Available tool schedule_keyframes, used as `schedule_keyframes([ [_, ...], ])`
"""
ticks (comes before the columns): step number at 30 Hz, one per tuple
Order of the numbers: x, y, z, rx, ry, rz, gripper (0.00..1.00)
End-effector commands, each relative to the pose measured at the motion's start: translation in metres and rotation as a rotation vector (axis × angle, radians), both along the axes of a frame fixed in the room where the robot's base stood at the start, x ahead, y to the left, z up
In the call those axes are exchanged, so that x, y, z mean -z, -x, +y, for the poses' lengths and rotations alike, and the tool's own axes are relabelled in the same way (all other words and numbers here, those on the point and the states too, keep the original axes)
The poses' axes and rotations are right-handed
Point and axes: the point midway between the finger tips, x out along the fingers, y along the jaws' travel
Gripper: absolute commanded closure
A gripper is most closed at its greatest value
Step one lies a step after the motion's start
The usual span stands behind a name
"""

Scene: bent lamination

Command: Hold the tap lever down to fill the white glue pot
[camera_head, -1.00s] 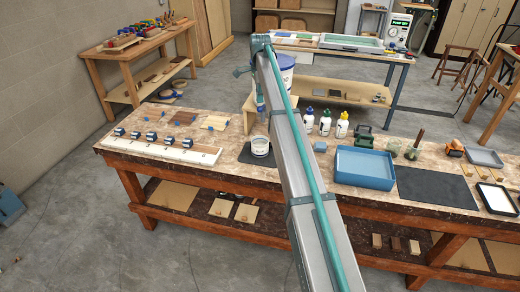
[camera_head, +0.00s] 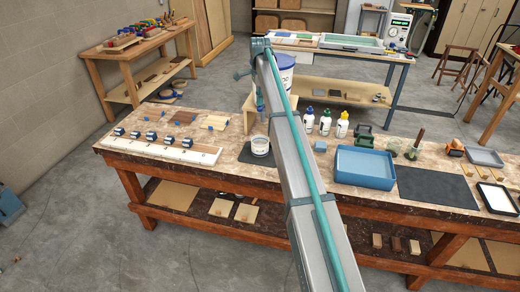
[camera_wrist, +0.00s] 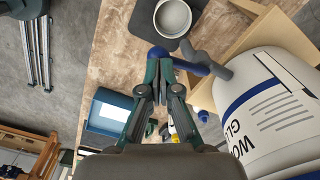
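The white glue pot (camera_head: 260,147) stands upright on a dark mat on the workbench, below the tap area. It also shows in the wrist view (camera_wrist: 173,17), with a pale inside; I cannot tell a fill level. The large white glue container (camera_head: 284,72) stands behind my arm and fills the right of the wrist view (camera_wrist: 275,105). Its tap has a grey body (camera_wrist: 205,60) and a blue lever (camera_wrist: 188,66). My gripper (camera_wrist: 159,55) has its fingertips together at the lever's left end, overlapping it in view; contact is unclear. The head view mostly hides the gripper.
A wooden stand (camera_wrist: 235,50) supports the container. Several glue bottles (camera_head: 325,122), a blue tray (camera_head: 364,167) and a dark mat (camera_head: 432,186) lie to the right. Clamped strips on a white board (camera_head: 160,150) lie to the left.

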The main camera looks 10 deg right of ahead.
Motion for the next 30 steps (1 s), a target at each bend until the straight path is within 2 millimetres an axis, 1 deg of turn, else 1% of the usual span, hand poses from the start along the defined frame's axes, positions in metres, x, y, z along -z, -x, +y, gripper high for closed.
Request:
schedule_keyframes([
  [30, 0.033, 0.0, 0.0, 0.0, 0.0, -0.001, 1.0],
])
